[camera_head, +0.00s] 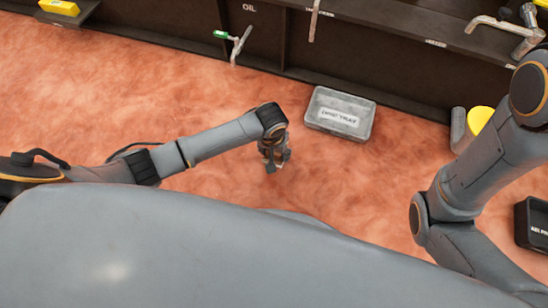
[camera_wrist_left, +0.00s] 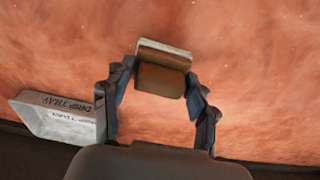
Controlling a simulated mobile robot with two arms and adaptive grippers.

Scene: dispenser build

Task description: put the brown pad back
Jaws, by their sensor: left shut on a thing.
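My left gripper (camera_head: 272,166) hangs over the orange-brown surface in the head view, just left of the grey drip tray. In the left wrist view, its two fingers (camera_wrist_left: 160,88) are shut on the brown pad (camera_wrist_left: 160,80), a small block with a brown face and a paler top edge. The pad sits between the fingertips; I cannot tell how far it is above the surface. In the head view the pad is hidden or too small to make out. My right gripper is out of view; only right arm links show.
The grey drip tray (camera_head: 340,113) lies on the surface near the dark dispenser frame (camera_head: 360,65); it also shows in the left wrist view (camera_wrist_left: 57,120). A yellow round thing (camera_head: 480,119) and a black labelled box (camera_head: 533,228) are at right. Taps hang along the frame.

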